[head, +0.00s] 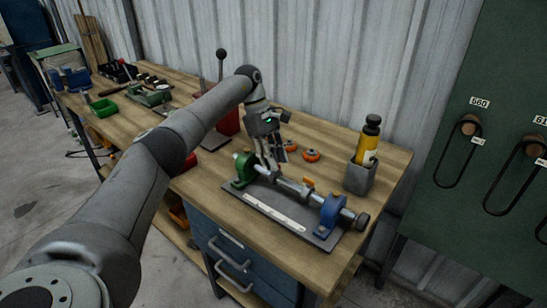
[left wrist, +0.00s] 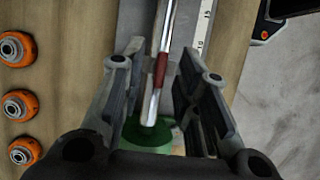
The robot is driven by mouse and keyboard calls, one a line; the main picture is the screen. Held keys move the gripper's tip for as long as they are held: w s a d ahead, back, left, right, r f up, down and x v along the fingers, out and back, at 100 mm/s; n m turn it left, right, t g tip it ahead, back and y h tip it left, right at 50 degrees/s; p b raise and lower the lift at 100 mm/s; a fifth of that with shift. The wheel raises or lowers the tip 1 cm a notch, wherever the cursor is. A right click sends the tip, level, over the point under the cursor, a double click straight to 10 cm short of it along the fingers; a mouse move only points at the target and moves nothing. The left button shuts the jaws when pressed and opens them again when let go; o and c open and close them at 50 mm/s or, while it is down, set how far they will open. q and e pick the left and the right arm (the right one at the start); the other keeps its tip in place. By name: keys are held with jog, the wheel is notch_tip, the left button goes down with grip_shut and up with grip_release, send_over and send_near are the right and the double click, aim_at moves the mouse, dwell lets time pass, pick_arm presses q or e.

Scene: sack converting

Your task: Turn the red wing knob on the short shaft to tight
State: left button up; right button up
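A silver shaft (head: 287,184) runs from a green bearing block (head: 242,172) at the left to a blue bearing block (head: 331,214) at the right. In the left wrist view, a narrow red piece (left wrist: 161,70) is on the shaft, apparently the wing knob; its wings cannot be made out. In the head view a small orange-red piece (head: 308,181) shows at mid-shaft. My left gripper (head: 273,166) points down over the shaft near the green block. In the wrist view its fingers (left wrist: 165,95) stand apart on either side of the shaft, with no clear contact. My right gripper is not in view.
Orange round knobs (head: 311,155) lie on the workbench (head: 225,207) behind the shaft. A yellow bottle (head: 368,141) stands in a grey holder (head: 358,177) at the right. A black-knobbed lever (head: 221,65) rises behind my arm. The green board (head: 475,170) hangs beyond the bench.

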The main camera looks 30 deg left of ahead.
pick_arm(q)
jog(key=v, duration=1.2)
dwell(0.7)
